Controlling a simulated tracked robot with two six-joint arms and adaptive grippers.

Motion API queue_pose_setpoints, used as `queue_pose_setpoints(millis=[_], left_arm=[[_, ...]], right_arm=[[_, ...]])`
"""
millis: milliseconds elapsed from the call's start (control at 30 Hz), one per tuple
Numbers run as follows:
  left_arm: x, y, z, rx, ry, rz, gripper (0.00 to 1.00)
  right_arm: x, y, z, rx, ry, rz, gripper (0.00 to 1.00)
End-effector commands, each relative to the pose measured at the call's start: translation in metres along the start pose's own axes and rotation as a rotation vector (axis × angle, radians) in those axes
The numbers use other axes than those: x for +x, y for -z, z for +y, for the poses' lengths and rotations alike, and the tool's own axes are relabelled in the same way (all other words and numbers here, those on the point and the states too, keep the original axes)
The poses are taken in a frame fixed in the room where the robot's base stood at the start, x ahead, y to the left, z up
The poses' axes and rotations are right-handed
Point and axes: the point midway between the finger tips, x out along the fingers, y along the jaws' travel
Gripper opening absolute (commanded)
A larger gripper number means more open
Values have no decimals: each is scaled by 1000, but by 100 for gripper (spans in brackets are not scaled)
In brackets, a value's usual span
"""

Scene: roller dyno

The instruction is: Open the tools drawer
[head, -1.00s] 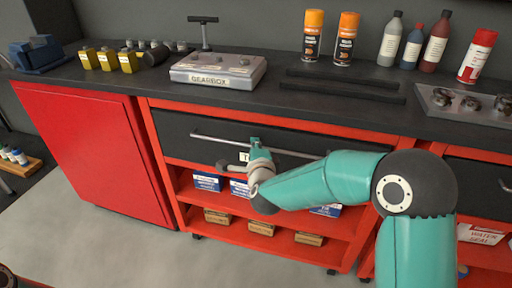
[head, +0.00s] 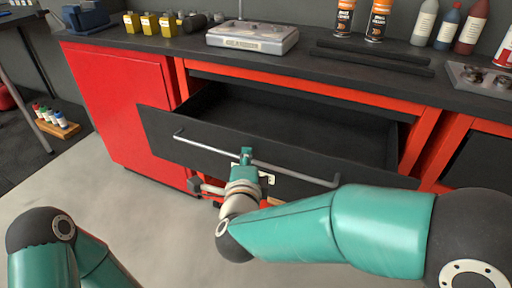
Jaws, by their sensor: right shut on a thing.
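The tools drawer (head: 200,150) is a dark drawer in the red workbench. It stands pulled out, with its dark interior (head: 300,122) showing and no tools seen in the visible part. A long grey bar handle (head: 310,178) runs across its front. My right gripper (head: 246,158) is shut on the handle near its middle. A pale label behind the gripper is mostly covered. My left arm shows at the lower left, but its gripper is out of the picture.
A red cabinet door (head: 115,105) stands left of the drawer. Grey floor (head: 110,195) is clear before it. A wooden tray of small bottles (head: 60,128) lies at left.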

Motion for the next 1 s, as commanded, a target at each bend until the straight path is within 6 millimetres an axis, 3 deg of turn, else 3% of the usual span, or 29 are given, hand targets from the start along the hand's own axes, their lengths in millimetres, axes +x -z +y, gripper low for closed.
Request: queue_pose_setpoints(millis=[100,300,767,800,900,1000], left_arm=[[6,0,-2,0,0,0,40],[8,0,-3,0,0,0,40],[9,0,-3,0,0,0,40],[9,0,-3,0,0,0,40],[9,0,-3,0,0,0,40],[9,0,-3,0,0,0,40]], right_arm=[[-19,-8,9,-3,-8,3,0],[-38,-16,13,-2,-10,3,0],[-43,-19,14,-1,-12,3,0],[-43,-19,14,-1,-12,3,11],[-43,-19,14,-1,-11,2,28],[-43,-20,13,0,-9,0,36]])
